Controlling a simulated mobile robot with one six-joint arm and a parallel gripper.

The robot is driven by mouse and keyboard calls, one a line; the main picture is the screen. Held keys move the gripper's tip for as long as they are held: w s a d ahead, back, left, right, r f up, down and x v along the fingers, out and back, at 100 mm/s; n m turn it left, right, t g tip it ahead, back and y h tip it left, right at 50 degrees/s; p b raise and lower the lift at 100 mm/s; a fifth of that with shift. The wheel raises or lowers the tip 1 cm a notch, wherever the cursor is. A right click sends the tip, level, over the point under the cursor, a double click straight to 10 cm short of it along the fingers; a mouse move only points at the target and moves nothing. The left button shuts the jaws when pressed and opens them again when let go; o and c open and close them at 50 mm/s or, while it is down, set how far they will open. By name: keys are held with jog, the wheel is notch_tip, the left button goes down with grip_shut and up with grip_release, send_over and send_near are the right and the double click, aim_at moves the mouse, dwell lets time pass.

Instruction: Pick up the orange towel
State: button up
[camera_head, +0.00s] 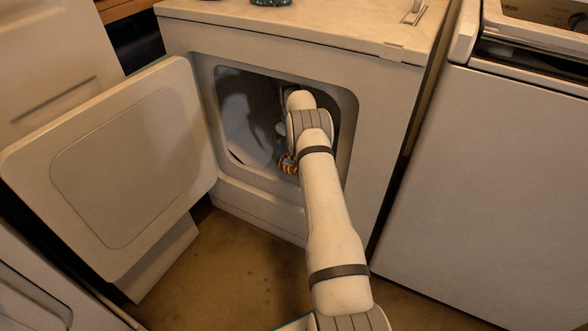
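A small orange and dark striped patch of cloth, the orange towel (287,164), shows at the lower edge of the dryer opening, just left of my arm. Most of it is hidden by my arm or the opening. My arm reaches into the open dryer (375,140). My gripper is inside the drum, hidden behind my own wrist and the dark interior. I cannot see its fingers or whether it touches the towel.
The dryer door (120,165) hangs wide open to the left. A white washer (490,190) stands close on the right. Brown floor (240,270) is clear in front of the dryer.

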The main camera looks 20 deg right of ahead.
jog(key=shift+d+f, duration=0.3)
jog(key=shift+f, duration=0.15)
jog(key=f+b, duration=0.2)
jog(key=f, duration=0.1)
jog(key=f+b, duration=0.1)
jog(key=f, duration=0.3)
jog(key=shift+s+a+b, duration=0.1)
jog(key=shift+s+b, duration=0.1)
jog(key=shift+b, duration=0.15)
jog(key=shift+r, duration=0.1)
jog(key=c, duration=0.7)
